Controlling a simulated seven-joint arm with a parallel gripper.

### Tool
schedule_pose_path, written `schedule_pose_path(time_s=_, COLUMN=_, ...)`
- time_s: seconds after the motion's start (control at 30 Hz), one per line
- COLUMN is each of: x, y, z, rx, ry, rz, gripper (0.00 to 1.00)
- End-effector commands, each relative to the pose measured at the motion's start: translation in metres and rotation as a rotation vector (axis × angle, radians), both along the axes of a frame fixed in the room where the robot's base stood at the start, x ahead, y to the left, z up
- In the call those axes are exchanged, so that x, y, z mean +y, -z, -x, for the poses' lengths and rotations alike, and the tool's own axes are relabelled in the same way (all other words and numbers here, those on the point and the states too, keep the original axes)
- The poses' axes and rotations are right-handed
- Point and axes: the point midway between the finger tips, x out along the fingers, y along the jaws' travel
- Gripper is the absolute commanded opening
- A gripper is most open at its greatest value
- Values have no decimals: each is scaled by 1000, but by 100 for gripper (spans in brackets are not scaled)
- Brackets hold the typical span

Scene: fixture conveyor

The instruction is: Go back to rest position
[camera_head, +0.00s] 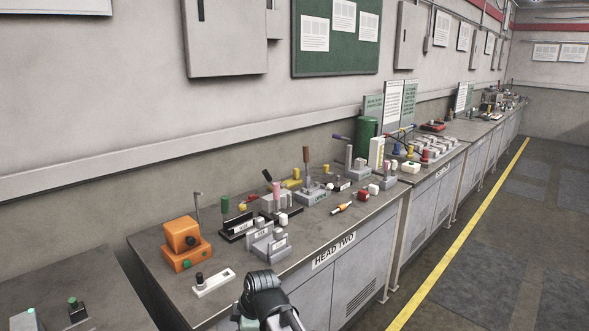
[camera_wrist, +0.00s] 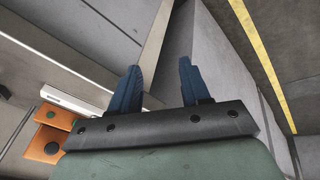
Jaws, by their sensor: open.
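My gripper (camera_wrist: 160,72) shows in the wrist view with its two blue fingers spread apart and nothing between them. It is open and empty. The fingers point past the bench toward the grey cabinet fronts and the floor. In the head view my dark arm rises at the bottom middle, in front of the bench labelled HEAD TWO (camera_head: 333,250). The fingertips cannot be made out in that view.
An orange box (camera_head: 186,245) and a white base with a black knob (camera_head: 214,282) stand near the bench's front left. Grey blocks (camera_head: 270,243) and several fixtures stand behind. A yellow floor line (camera_head: 455,238) runs along the open aisle at right.

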Motion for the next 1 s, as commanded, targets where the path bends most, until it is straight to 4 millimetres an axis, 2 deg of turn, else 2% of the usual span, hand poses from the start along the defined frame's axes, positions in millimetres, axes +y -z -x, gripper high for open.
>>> schedule_pose_path(time_s=0.03, x=-16, y=18, z=3, rx=34, ry=35, rz=19, gripper=46)
schedule_pose_path(time_s=0.1, x=-32, y=39, z=5, rx=75, ry=92, rz=38, gripper=46)
schedule_pose_path(time_s=0.37, x=-82, y=116, z=18, rx=214, ry=319, rz=89, gripper=46)
schedule_pose_path(time_s=0.57, x=-118, y=171, z=37, rx=315, ry=496, rz=129, gripper=46)
schedule_pose_path(time_s=0.77, x=-154, y=222, z=63, rx=410, ry=673, rz=175, gripper=46)
schedule_pose_path(time_s=1.0, x=-195, y=278, z=103, rx=513, ry=884, rz=238, gripper=46)
